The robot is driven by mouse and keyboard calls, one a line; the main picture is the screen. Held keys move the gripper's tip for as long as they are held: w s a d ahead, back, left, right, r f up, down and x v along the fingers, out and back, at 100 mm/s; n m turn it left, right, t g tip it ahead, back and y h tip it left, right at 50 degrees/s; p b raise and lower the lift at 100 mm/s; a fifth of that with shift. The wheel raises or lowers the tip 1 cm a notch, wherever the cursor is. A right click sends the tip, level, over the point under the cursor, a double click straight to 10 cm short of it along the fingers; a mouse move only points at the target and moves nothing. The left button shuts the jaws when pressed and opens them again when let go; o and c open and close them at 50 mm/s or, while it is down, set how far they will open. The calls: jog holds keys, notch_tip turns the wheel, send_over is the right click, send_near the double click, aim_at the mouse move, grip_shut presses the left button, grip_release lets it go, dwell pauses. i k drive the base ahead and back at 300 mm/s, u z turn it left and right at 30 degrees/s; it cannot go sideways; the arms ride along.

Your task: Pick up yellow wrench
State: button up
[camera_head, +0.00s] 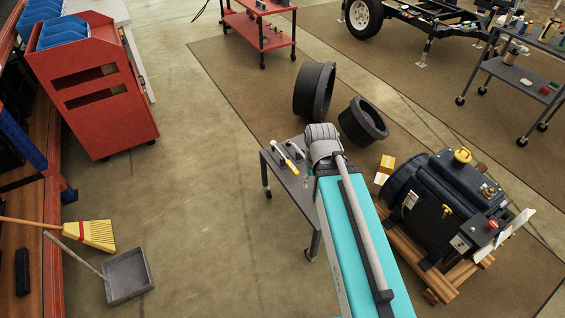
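A small grey cart (300,195) stands near the middle, partly behind my teal arm. A thin yellow and white tool (288,164) lies on its top; it may be the yellow wrench, but it is too small to be sure. Other small, pale and dark items lie beside it. My arm reaches over the right side of the cart, with its grey wrist above the top's right edge. My gripper is hidden behind the wrist and arm, so its fingers and any grasp do not show.
A dark engine (445,205) on a wooden pallet stands right of my arm. Two black rings (314,90) (362,122) lie behind the cart. A red cabinet (92,90), broom (95,235) and dustpan (127,275) are at left. The floor between them and the cart is clear.

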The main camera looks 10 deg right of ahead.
aim_at(294, 170)
jog(key=k, duration=0.3)
jog(key=z, duration=0.15)
jog(key=i, duration=1.2)
jog(key=u, duration=0.3)
